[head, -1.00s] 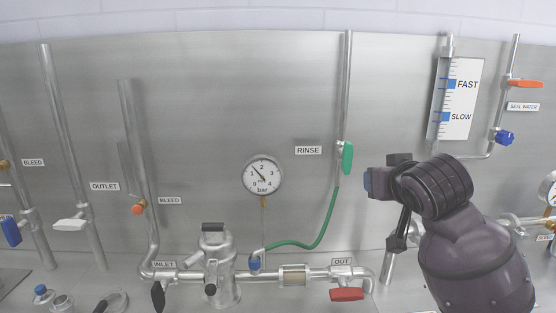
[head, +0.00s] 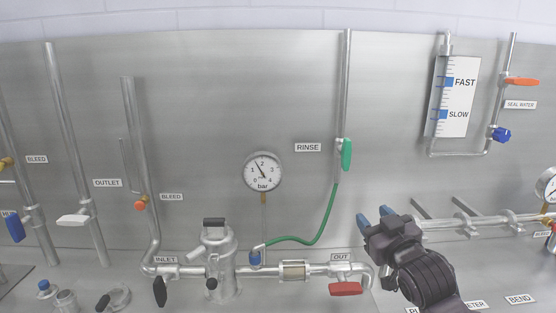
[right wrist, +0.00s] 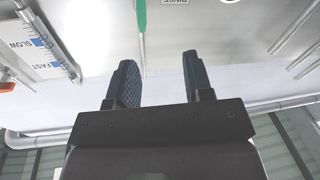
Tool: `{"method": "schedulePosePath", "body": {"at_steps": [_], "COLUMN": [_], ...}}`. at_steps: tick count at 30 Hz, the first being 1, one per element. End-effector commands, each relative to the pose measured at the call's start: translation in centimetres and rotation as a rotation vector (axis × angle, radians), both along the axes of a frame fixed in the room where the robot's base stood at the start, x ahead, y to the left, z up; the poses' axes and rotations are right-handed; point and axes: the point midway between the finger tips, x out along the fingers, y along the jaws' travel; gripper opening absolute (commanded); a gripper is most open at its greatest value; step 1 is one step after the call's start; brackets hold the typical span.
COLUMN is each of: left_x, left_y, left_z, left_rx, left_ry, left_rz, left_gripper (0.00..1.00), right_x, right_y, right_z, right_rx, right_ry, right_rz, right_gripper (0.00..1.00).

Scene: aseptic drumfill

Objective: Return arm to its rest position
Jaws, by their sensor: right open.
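My right gripper (head: 374,216) is at the lower right of the head view, in front of the steel panel, to the right of the OUT label. Its two blue-padded fingers stand apart, with nothing between them. In the right wrist view the same open fingers (right wrist: 154,82) point toward the panel, and the gap between them is empty. The green-handled rinse valve (head: 346,154) is above and to the left of the gripper, apart from it. My left gripper is in neither view.
The red-handled OUT valve (head: 346,288) is close to the gripper's lower left. A horizontal steel pipe (head: 480,221) runs behind it to the right. The flow gauge (head: 455,97) hangs above. A green hose (head: 322,226) and the pressure gauge (head: 262,171) are to the left.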

Motion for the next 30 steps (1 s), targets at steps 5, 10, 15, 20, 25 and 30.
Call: {"method": "schedulePosePath", "body": {"at_steps": [5,10,15,20,25,30], "left_x": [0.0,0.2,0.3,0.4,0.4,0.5], "left_y": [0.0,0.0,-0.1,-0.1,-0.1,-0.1], "left_z": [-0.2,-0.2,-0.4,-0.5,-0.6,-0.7], "left_rx": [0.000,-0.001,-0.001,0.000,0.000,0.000], "left_ry": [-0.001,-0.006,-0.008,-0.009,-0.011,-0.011], "left_rz": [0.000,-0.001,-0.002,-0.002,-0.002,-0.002], "left_gripper": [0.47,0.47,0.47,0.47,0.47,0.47], "right_x": [-2.9,-7.0,-12.3,-18.5,-24.6,-28.0], "right_y": [-1.8,-3.4,-4.9,-6.1,-7.0,-7.4], "right_z": [-8.8,-16.6,-24.1,-30.8,-35.3,-37.3], "right_rx": [0.006,0.018,0.039,0.060,0.077,0.082], "right_ry": [0.062,0.147,0.268,0.422,0.548,0.612], "right_rz": [-0.030,-0.069,-0.118,-0.173,-0.221,-0.246], "right_gripper": [0.47,0.47,0.47,0.47,0.47,0.47]}}
